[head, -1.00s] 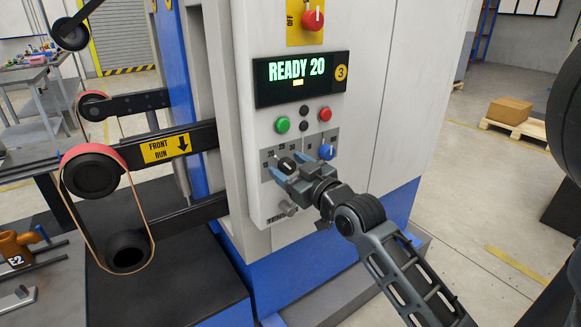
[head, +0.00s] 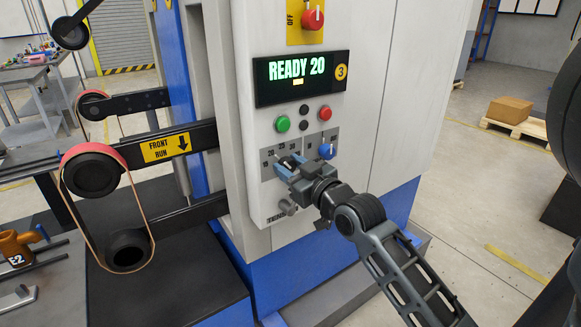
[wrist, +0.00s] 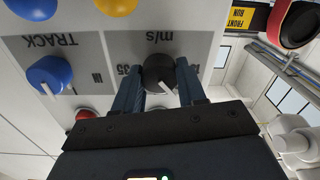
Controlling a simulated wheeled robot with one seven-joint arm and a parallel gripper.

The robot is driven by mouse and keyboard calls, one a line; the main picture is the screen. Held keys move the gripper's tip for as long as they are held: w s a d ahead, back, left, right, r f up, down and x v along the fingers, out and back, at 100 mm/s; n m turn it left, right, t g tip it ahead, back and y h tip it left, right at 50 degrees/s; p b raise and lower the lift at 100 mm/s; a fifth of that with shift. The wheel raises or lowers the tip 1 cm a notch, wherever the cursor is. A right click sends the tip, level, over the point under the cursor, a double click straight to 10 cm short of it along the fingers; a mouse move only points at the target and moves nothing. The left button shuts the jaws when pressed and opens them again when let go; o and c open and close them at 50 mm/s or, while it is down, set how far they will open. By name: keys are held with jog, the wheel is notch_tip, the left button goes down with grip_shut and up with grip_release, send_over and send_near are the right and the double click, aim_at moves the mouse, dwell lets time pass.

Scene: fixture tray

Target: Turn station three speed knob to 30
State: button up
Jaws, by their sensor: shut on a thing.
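The black speed knob (wrist: 158,72) sits on the grey m/s scale of station three's panel. In the wrist view it stands between my two fingers, and its white pointer line slants toward the lower right of that view. My gripper (head: 287,167) is shut on the knob, and its fingers hide most of it in the head view. It also shows in the wrist view (wrist: 158,90). The display (head: 298,78) with the yellow 3 badge reads READY 20.
The blue TRACK knob (head: 327,151) is close to the right of my gripper. A green button (head: 282,124) and a red button (head: 324,114) sit above. A red OFF switch (head: 312,18) is higher up. A belt on rollers (head: 92,172) stands left.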

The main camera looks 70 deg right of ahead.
jog(key=shift+m, duration=0.3)
jog(key=m+p, duration=0.1)
jog(key=m, duration=0.2)
jog(key=shift+r+m, duration=0.1)
jog(key=shift+m, duration=0.3)
jog(key=m+p, duration=0.1)
jog(key=m, duration=0.2)
jog(key=shift+s+d+m, duration=0.1)
jog(key=shift+m, duration=0.2)
jog(key=m+p, duration=0.2)
jog(key=m, duration=0.2)
jog(key=shift+m, duration=0.3)
jog(key=shift+m+p, duration=0.55)
jog(key=shift+m, duration=0.95)
jog(key=shift+f, duration=0.2)
jog(key=o, duration=1)
jog(key=shift+o, duration=0.2)
